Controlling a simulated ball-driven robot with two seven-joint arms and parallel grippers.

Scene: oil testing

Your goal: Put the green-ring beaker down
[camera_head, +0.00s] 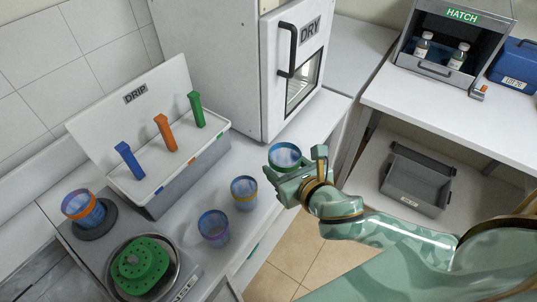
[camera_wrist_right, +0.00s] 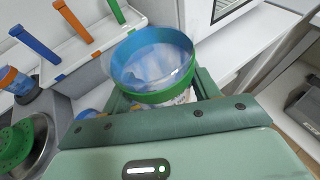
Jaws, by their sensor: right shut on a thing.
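The green-ring beaker (camera_head: 284,155) is held in my right gripper (camera_head: 290,171), near the front edge of the counter. It has a blue rim and a green band, and it looks roughly upright. In the right wrist view the beaker (camera_wrist_right: 152,66) sits between the two green fingers, which are shut on its sides. Its base is hidden by the gripper, so I cannot tell whether it touches anything beneath. My left gripper is out of view.
An orange-ring beaker (camera_head: 80,205) is on a dark disc. The DRIP rack (camera_head: 172,195) and DRY cabinet (camera_head: 222,75) stand behind. A grey bin (camera_head: 415,182) is low at right.

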